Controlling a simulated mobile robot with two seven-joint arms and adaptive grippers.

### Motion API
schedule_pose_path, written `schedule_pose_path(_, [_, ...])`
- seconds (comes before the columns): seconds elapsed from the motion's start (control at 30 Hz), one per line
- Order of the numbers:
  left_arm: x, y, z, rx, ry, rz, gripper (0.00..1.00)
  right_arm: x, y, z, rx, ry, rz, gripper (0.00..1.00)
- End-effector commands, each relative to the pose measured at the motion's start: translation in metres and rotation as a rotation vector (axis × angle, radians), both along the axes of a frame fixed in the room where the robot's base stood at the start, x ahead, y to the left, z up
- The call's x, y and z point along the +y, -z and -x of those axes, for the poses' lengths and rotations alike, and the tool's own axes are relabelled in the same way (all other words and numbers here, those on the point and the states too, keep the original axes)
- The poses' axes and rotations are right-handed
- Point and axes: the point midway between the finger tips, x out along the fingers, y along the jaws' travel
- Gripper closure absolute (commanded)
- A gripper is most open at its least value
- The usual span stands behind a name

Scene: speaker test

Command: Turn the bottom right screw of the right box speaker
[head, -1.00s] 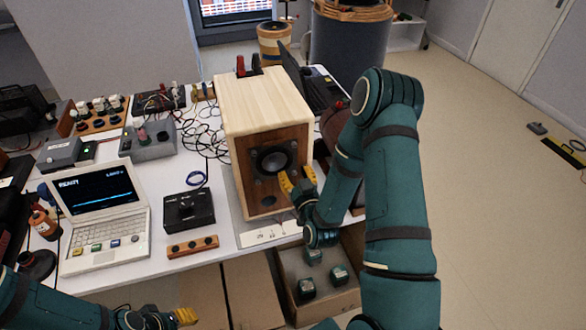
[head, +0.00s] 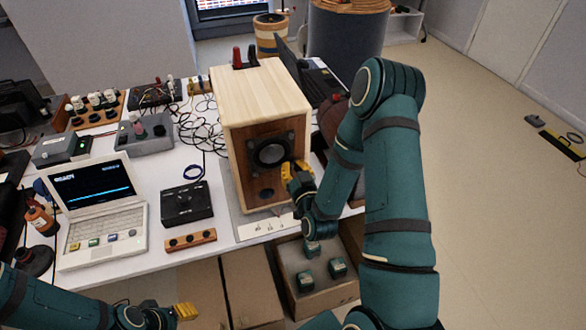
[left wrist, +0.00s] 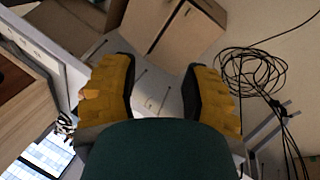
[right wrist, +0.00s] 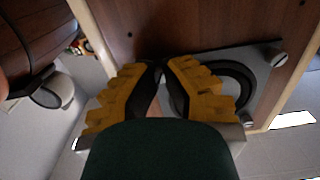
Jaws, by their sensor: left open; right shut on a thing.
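The box speaker (head: 262,92) stands on the table, with a pale wood top and a brown front. Its round black driver (head: 271,152) sits in a plate with screws at the corners. My right gripper (head: 292,168) is at the lower right corner of this plate, shut on the bottom right screw, which its fingers hide. In the right wrist view the fingertips (right wrist: 160,66) meet at the plate beside the driver (right wrist: 238,88); another screw (right wrist: 278,58) shows at a plate corner. My left gripper (head: 186,311) is open and empty, low in front of the table; its spread fingers (left wrist: 160,85) show in the left wrist view.
A white laptop (head: 98,210), a black box (head: 187,204) and a wooden strip with knobs (head: 190,240) lie left of the speaker. A brown rounded object (head: 333,120) stands behind my right arm. An open carton (head: 322,301) with several small items is below the table edge.

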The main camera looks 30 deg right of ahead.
Motion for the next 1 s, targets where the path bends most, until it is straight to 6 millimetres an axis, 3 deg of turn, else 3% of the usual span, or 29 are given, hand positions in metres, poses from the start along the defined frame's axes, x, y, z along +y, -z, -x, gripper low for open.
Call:
schedule_pose_path(0.47, [-0.003, 0.051, 0.015, 0.034, 0.026, 0.007, 0.53, -0.003, -0.001, -0.002, -0.108, 0.002, -0.359, 1.00])
schedule_pose_path(1.0, [-0.001, 0.100, 0.004, 0.008, 0.020, 0.002, 0.53, -0.004, -0.003, -0.002, -0.227, 0.001, -0.838, 1.00])
